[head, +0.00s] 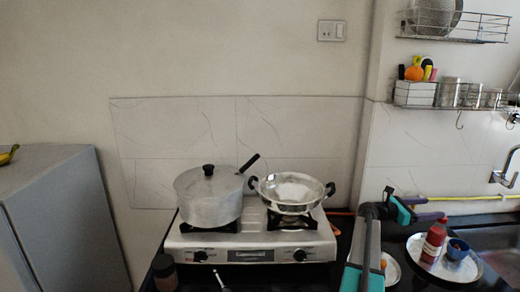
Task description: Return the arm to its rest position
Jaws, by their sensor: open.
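My arm (365,255) rises from the bottom of the head view, right of the stove. My gripper (404,203) is at its upper end, small and dark with teal parts, over the dark counter. It is open, and I see nothing held in it. It is apart from the red bottle and the plate to its right. No clay waterpot shows in this view.
A two-burner stove (250,252) carries a lidded pot (208,198) and a steel pan (290,193). A plate (470,268) holds a red bottle (434,241) and a blue cup (457,249). A wall rack (450,105) hangs above. A grey fridge (60,220) stands left.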

